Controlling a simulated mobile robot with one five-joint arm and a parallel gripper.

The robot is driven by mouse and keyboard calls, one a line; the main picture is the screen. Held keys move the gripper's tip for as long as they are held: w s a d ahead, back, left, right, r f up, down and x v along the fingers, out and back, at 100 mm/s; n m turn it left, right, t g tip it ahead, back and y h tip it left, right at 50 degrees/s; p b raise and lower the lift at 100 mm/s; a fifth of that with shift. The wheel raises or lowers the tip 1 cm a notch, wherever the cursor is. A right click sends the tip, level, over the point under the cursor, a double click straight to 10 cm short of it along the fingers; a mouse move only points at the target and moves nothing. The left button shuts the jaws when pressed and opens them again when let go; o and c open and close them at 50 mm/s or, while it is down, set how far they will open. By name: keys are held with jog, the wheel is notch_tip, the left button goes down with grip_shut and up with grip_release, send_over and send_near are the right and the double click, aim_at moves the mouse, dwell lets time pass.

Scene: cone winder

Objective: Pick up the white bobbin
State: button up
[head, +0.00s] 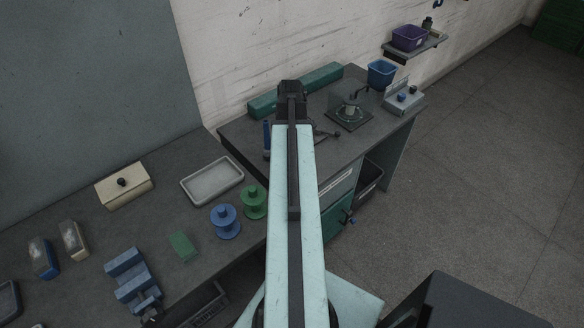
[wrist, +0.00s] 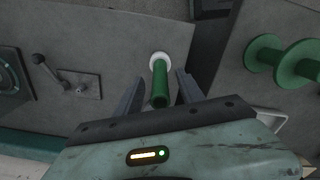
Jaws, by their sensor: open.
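No complete white bobbin shows clearly in either view. In the wrist view, a round white flange (wrist: 160,58) has a green cylinder (wrist: 160,92) extending from it toward my gripper. I cannot tell whether this white part belongs to a bobbin. My gripper (wrist: 160,76) is open, with one dark finger on each side of the green cylinder and visible gaps between. In the head view my gripper (head: 291,88) is over the far workbench (head: 240,130), and my arm hides what is beneath it.
A green bobbin (head: 253,203) and a blue bobbin (head: 225,222) stand on the near bench, beside a grey tray (head: 212,181). A crank lever (wrist: 48,68) is left in the wrist view. A long green block (head: 325,76) lies along the wall. A blue upright cylinder (head: 266,138) stands left of my arm.

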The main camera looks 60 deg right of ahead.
jog(key=shift+f, duration=0.75)
jog(key=shift+s, duration=0.1)
grip_shut()
